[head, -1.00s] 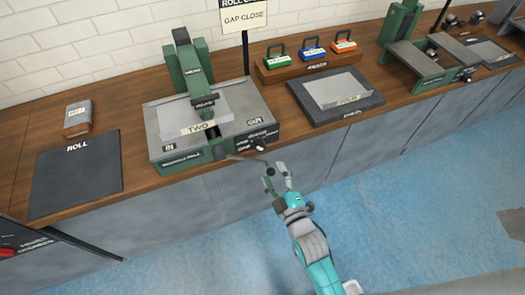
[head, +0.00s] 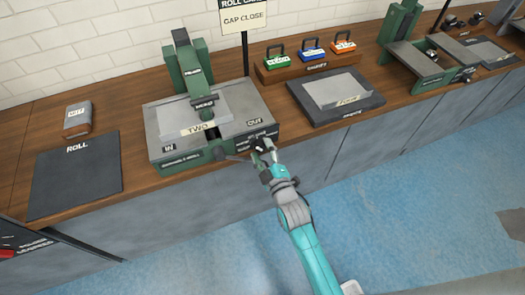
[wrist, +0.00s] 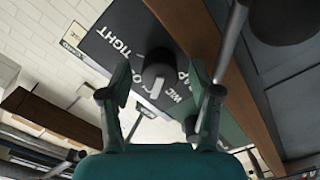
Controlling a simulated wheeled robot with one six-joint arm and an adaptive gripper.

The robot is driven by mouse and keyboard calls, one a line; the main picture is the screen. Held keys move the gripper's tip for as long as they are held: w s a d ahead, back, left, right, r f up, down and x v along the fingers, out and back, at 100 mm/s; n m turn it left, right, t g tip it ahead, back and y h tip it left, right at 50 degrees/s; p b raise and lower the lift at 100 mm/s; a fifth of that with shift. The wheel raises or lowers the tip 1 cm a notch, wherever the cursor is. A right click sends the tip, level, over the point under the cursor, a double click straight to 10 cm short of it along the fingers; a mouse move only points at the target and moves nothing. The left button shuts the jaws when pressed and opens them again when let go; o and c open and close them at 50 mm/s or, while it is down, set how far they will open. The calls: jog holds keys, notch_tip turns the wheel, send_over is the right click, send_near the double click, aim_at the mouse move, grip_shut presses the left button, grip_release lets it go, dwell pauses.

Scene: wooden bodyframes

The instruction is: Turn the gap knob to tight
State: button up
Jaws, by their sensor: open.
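The gap knob (wrist: 157,75) is a dark round knob with a pale pointer, on the black front panel of the green and grey roll machine (head: 160,140). The word TIGHT shows beside it in the wrist view, and part of WIDE and GAP show on its other side. My gripper (head: 262,150) is at the machine's front right corner. In the wrist view my gripper (wrist: 157,105) has its fingers apart, one on each side of the knob. I cannot tell whether they touch it. In the head view the gripper mostly hides the knob.
The crank handle (wrist: 213,85) passes close to my gripper's right finger in the wrist view. A dark tray (head: 365,106) lies right of the machine, and the ROLL mat (head: 75,185) lies left. Blue floor in front is clear.

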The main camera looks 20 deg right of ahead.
jog(key=c, duration=1.1)
jog(key=shift+c, duration=0.2)
jog(key=shift+m, duration=0.3)
jog(key=m, duration=0.4)
jog(key=shift+m, duration=0.3)
jog(key=m, duration=0.4)
jog(key=shift+a+m, duration=0.1)
jog(key=shift+m, duration=0.2)
jog(key=m, duration=0.4)
jog(key=shift+m, duration=2.4)
